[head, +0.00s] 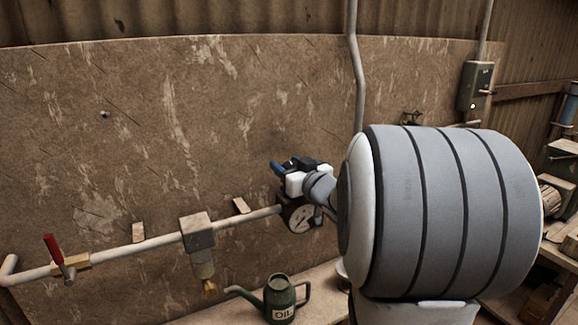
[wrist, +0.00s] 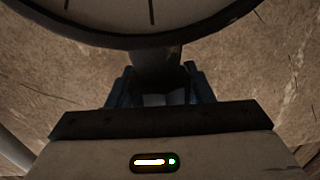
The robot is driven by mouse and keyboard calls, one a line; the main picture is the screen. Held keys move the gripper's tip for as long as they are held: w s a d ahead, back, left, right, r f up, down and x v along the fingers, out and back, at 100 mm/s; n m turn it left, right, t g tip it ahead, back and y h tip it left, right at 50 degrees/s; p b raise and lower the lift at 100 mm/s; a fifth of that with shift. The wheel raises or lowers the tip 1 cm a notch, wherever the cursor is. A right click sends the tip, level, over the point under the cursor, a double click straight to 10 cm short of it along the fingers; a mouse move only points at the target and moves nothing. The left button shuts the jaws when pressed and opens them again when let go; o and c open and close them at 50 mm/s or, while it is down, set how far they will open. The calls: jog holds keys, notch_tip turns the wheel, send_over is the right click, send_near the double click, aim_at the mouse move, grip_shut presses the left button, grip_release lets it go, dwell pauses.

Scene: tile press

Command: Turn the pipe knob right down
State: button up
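A pale pipe (head: 130,250) runs along the wall board. It carries a red-handled lever (head: 53,250) at the left and a grey box (head: 197,231) with a brass-tipped fitting (head: 209,287) below it. A round dial gauge (head: 301,217) is at the pipe's right end. I cannot tell which part is the knob; it may be hidden by my arm. My gripper (head: 278,168) is just above the gauge, its blue fingers pointing left. In the wrist view, the fingers (wrist: 157,82) stand apart near the dark stem (wrist: 155,60) below the gauge's rim; no grip on it shows.
A green oil can (head: 280,299) stands on the bench (head: 325,283) below the pipe. A grey switch box (head: 476,86) hangs on the wall at the right. My large grey arm hides much of the right side. The wall board left of my gripper is mostly clear.

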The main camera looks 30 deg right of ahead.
jog(key=c, duration=0.6)
jog(key=shift+o, duration=0.2)
jog(key=shift+n+y+p, duration=0.45)
jog(key=shift+n+y, duration=0.05)
jog(key=shift+y, duration=0.3)
jog(key=shift+a+n+g+y, duration=0.15)
jog(key=shift+n+g+y, duration=0.15)
jog(key=shift+y, duration=0.2)
jog(key=o, duration=1)
jog(key=b+v, duration=0.1)
jog(key=v, duration=0.7)
jog(key=shift+b, duration=0.35)
jog(key=shift+f, duration=0.1)
